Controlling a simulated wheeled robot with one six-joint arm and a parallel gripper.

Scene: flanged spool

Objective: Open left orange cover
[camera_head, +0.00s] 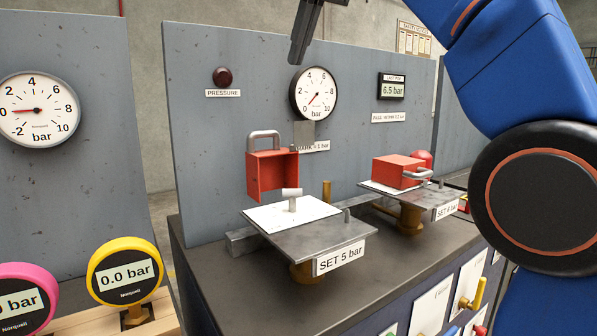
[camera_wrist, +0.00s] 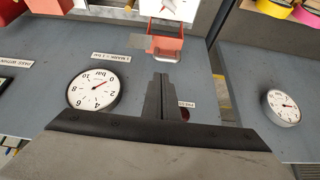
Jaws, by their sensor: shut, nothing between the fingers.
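The left orange cover (camera_head: 272,172) is swung up behind the plate marked SET 5 bar (camera_head: 315,243). Its hollow inside faces the front and its grey handle (camera_head: 263,139) is at the top. A small grey T-handle (camera_head: 291,197) stands uncovered on the white sheet in front of it. The cover also shows in the wrist view (camera_wrist: 164,44), at the top. My gripper (camera_head: 298,58) is above and apart from the cover, near the panel's top edge. In the wrist view its fingers (camera_wrist: 163,78) are together with nothing between them.
The right orange cover (camera_head: 397,171) lies down on its plate. A round gauge (camera_head: 314,93) and a red lamp (camera_head: 222,77) are on the grey panel (camera_head: 200,140) behind. A yellow gauge (camera_head: 125,275) and a pink gauge (camera_head: 25,298) stand at lower left.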

